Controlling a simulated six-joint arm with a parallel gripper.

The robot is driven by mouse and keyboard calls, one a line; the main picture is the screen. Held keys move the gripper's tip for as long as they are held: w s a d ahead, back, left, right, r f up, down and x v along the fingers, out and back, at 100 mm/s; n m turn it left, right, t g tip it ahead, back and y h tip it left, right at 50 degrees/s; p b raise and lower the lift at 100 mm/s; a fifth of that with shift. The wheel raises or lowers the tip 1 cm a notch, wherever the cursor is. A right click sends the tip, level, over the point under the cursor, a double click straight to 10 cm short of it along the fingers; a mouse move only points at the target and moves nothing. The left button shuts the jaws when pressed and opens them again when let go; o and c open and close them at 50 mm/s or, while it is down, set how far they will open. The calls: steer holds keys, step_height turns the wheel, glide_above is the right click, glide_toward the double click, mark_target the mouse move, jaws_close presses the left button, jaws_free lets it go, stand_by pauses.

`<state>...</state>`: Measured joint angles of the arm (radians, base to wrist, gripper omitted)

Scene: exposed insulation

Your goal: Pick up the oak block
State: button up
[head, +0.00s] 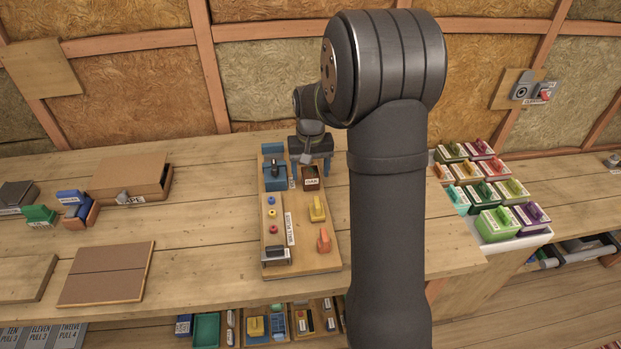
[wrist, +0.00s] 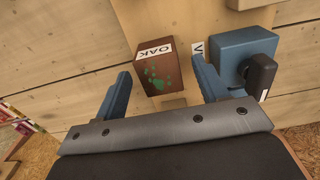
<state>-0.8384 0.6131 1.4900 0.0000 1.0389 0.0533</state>
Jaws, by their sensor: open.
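The oak block (head: 311,178) is a small brown block with a white OAK label. It sits on a long wooden board (head: 318,260) on the workbench. In the wrist view the oak block (wrist: 156,70) shows green spots on its face and lies ahead of and between the two blue fingers. My gripper (head: 310,170) is open, with its blue fingers at the board's far end. In the wrist view my gripper (wrist: 162,90) has nothing between its fingertips that it grips. Exact height above the block is hard to tell.
A blue block with a black knob (wrist: 246,62) stands close beside the right finger. Yellow (head: 317,208) and orange (head: 324,240) pieces sit on the board nearer the front. Several coloured boxes (head: 490,185) stand at right.

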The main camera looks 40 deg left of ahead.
step_height(320, 180, down, 2)
steer(key=shift+f, duration=0.1)
steer(key=c, duration=1.1)
